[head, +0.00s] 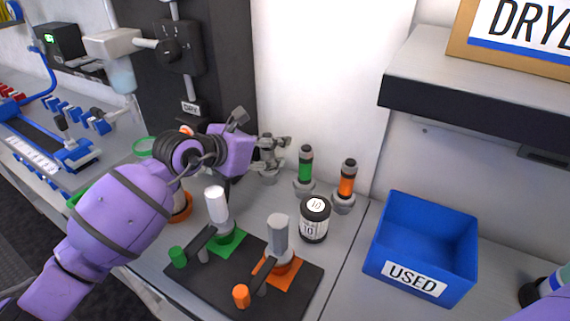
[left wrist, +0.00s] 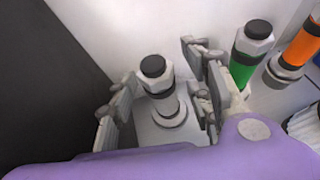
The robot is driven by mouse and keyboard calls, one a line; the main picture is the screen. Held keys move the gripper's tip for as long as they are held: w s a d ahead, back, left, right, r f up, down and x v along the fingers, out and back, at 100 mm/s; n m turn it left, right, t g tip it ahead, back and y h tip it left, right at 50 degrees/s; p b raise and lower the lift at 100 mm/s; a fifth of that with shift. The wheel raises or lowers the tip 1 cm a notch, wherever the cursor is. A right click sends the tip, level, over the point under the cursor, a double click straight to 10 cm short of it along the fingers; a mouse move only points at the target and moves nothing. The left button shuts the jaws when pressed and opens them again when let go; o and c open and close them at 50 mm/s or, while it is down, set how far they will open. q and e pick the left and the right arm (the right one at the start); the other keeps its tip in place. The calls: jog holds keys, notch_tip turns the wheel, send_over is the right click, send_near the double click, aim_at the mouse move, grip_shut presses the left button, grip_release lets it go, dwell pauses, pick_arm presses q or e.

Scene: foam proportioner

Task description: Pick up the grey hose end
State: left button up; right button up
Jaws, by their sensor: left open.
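The grey hose end (left wrist: 157,88) stands upright on the counter in the left wrist view, with a black cap and a wide round foot. My left gripper (left wrist: 160,96) is open, with its fingers on either side of the hose end; I cannot tell whether they touch it. In the head view, my left gripper (head: 270,148) is at the back of the counter by the white wall. It hides most of the grey hose end there; its foot (head: 268,177) shows below the fingers.
A green-banded hose end (head: 305,168) and an orange-banded one (head: 346,186) stand to the right. A black board (head: 205,291) with two levers lies nearer. A blue USED bin (head: 425,233) stands right.

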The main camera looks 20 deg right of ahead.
pick_arm(q)
grip_shut()
jog(key=shift+r, duration=0.15)
